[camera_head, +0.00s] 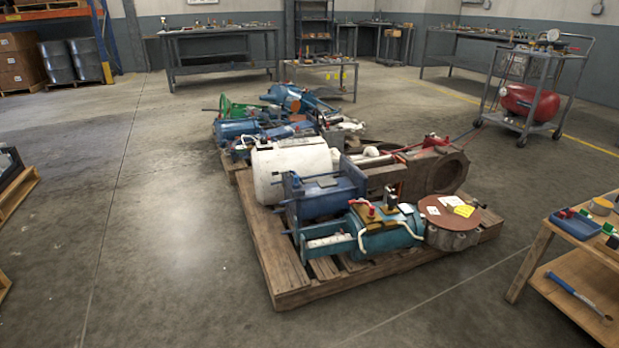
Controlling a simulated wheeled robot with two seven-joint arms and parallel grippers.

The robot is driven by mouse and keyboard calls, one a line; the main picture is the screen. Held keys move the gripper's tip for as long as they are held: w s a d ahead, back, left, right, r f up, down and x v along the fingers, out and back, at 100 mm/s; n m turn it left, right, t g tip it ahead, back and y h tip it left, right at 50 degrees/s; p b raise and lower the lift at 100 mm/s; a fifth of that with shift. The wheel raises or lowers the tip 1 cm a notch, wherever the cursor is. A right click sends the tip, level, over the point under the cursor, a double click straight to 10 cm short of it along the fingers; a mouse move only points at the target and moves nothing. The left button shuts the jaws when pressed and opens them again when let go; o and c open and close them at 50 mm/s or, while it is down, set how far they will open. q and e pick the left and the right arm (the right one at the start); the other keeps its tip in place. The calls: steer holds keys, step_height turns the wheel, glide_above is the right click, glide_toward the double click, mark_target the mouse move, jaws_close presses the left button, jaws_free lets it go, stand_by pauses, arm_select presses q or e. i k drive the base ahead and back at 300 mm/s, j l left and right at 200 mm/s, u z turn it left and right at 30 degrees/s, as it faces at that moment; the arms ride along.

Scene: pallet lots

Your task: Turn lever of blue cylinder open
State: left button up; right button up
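Several blue cylinders lie on pallets in the middle of the view. The nearest is a teal-blue cylinder (392,238) on its side at the front of the near pallet (270,262). Small red-topped fittings (371,209) and white hoses sit on top of it. A darker blue cylinder (326,196) lies just behind it. More blue cylinders (237,129) lie on the pallet farther back. I cannot tell which small part is a lever, or its position. Neither of my grippers is in view.
A white drum (291,170), a rusty square housing (430,172) and a brown-topped round flange (447,208) share the near pallet. A wooden cart (541,240) with tools stands at right. A red tank (529,101) sits on a trolley.

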mark_target(286, 172)
steer(key=i+j+z, duration=0.2)
steer(key=i+j, duration=0.2)
steer(key=i+j+z, duration=0.15)
steer(key=i+j, duration=0.2)
steer(key=i+j+z, duration=0.2)
steer(key=i+j, duration=0.15)
steer(key=j, duration=0.25)
